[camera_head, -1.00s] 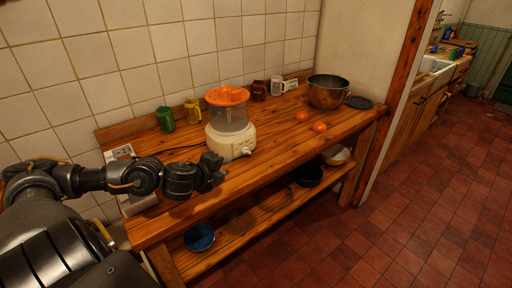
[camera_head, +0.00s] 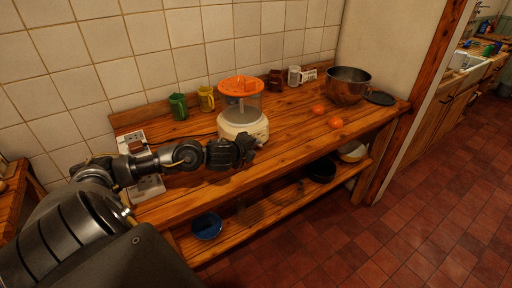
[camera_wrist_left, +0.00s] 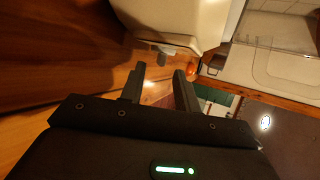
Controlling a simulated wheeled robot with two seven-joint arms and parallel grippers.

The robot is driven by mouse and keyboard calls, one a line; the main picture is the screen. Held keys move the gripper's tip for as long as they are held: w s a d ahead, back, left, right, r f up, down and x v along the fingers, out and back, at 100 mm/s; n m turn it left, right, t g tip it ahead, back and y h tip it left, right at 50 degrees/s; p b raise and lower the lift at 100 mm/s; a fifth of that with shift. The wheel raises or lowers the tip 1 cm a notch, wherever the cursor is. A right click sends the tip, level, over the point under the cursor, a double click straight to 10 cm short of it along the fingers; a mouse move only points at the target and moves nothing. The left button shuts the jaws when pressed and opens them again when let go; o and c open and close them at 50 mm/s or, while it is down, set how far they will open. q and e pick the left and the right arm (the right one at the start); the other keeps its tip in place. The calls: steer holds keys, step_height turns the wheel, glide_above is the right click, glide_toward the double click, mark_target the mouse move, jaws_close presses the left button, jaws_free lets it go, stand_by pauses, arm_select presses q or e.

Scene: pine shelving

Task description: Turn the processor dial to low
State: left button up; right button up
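The food processor has a cream base (camera_head: 232,124), a clear bowl and an orange lid (camera_head: 241,86). It stands upright on the wooden counter. My left gripper (camera_head: 250,150) is right in front of the base and hides most of the dial in the head view. In the left wrist view the cream base (camera_wrist_left: 185,18) fills the top, with a small pale knob, which looks like the dial (camera_wrist_left: 166,50), at its edge. The two fingers of my left gripper (camera_wrist_left: 160,80) are apart with nothing between them, just short of the knob. My right gripper is out of view.
On the counter (camera_head: 290,125), green (camera_head: 178,106) and yellow (camera_head: 206,98) mugs stand behind left; dark red (camera_head: 275,80) and white (camera_head: 294,75) mugs behind right. A blue bowl (camera_head: 207,226) sits below.

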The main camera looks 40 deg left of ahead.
arm_select(q)
steer(key=shift+x, duration=1.15)
steer(key=shift+r, duration=0.1)
steer(key=shift+c, duration=0.7)
jaws_close()
